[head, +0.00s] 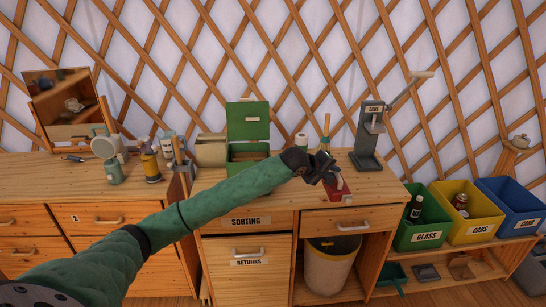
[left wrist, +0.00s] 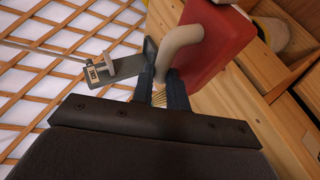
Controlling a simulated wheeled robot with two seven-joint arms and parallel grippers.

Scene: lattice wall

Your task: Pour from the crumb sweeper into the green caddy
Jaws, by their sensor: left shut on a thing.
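The crumb sweeper (head: 339,190) is red with a pale curved handle, at the right front part of the sorting counter. My left gripper (head: 326,168) is shut on its handle. In the left wrist view the fingers (left wrist: 162,80) close on the handle, and the red body (left wrist: 222,38) lies beyond them. I cannot tell whether the sweeper touches the counter. The green caddy (head: 233,153) stands at the back left of the counter with its lid (head: 248,121) raised. My forearm passes in front of its lower part. My right gripper is not in view.
A grey can press (head: 368,135) with a long lever stands at the counter's back right. A paper roll (head: 301,140) and a beige box (head: 210,151) are at the back. Bottles stand on the left cabinet. Green, yellow and blue bins (head: 480,230) sit at right.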

